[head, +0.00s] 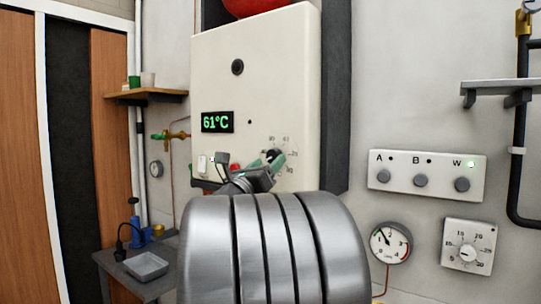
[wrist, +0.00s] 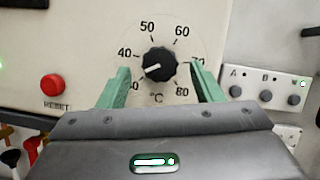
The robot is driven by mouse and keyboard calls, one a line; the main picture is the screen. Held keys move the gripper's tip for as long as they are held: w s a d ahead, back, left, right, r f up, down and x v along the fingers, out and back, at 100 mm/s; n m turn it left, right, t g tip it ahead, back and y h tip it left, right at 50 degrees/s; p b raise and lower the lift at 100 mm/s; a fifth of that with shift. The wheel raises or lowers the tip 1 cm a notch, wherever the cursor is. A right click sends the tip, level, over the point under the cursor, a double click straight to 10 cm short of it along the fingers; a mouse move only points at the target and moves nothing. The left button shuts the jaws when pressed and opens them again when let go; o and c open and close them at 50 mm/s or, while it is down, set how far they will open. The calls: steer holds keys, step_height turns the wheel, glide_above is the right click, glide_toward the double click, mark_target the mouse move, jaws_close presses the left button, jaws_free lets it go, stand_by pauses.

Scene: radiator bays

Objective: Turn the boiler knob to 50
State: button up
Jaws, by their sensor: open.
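The boiler knob (wrist: 159,65) is black and round, on a white dial with numbers from 40 up to 80 readable and a lower one partly hidden by a finger. Its white pointer line aims to the lower left, a little below the 40 mark. My gripper (wrist: 160,72) is open, its green fingers left and right of the knob, with a visible gap on each side. In the head view the knob (head: 271,155) sits low on the white boiler (head: 260,75), partly hidden by my gripper (head: 268,164). The boiler display (head: 217,122) reads 61°C in green.
A red RESET button (wrist: 52,86) is left of the dial. A panel (head: 427,177) with A, B and W knobs, a pressure gauge (head: 390,243) and a thermostat dial (head: 468,246) are on the wall to the right. A shelf (head: 147,94) is at left.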

mark_target(275, 157)
steer(key=shift+x, duration=1.3)
steer(key=c, duration=1)
